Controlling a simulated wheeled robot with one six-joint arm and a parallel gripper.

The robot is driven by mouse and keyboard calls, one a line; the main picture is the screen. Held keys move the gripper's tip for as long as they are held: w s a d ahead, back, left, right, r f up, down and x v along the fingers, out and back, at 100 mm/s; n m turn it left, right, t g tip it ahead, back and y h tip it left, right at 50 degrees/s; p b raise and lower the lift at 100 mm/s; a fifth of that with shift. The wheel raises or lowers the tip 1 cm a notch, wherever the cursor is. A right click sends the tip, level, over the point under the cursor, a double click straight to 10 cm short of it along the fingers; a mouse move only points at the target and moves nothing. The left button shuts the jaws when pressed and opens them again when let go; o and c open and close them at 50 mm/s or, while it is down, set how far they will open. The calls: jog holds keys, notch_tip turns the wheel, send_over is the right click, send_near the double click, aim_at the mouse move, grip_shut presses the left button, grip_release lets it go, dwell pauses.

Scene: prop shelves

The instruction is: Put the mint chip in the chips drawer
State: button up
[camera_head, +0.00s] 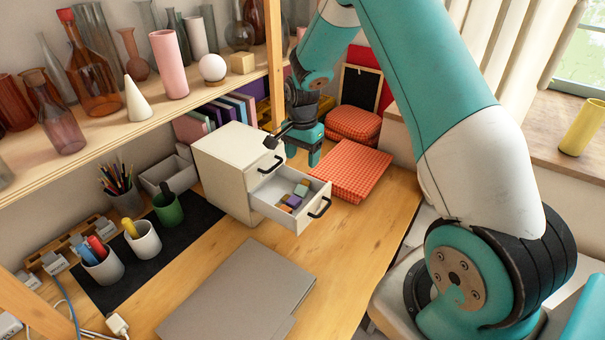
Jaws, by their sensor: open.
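The white drawer cabinet (222,168) stands on the wooden desk. Its lower drawer (297,226) is pulled out toward the front right, and the drawer above it is shut. Several small chips (292,197) in purple, yellow, orange and pale green tones lie inside the open drawer. They are too small for me to tell which one, if any, is mint. My gripper (297,151) is open, above the back of the open drawer and close to the cabinet's front right edge. I see no chip between its fingers.
Red checkered cloths (348,175) lie right of the drawer. A grey folder (238,290) lies in front on the desk. Cups (144,240) and a pencil holder (125,203) stand on the left, below a shelf (150,112) of glassware. The desk right of the folder is clear.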

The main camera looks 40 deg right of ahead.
jog(key=s+a+r+n+y+b, duration=0.1)
jog(key=s+a+r+n, duration=0.3)
jog(key=a+r, duration=0.25)
jog(key=s+a+r+n, duration=0.4)
jog(key=a+r, duration=0.2)
jog(key=r, duration=0.2)
jog(key=s+a+r+n+y, duration=0.1)
jog(key=s+a+n, duration=0.4)
jog(key=s, duration=0.5)
jog(key=s+a+r+n+y, duration=0.2)
jog(key=s+a+n, duration=0.4)
jog(key=s, duration=0.5)
jog(key=shift+a+r+n, duration=0.25)
jog(key=shift+r+n, duration=0.35)
jog(key=shift+n, duration=0.5)
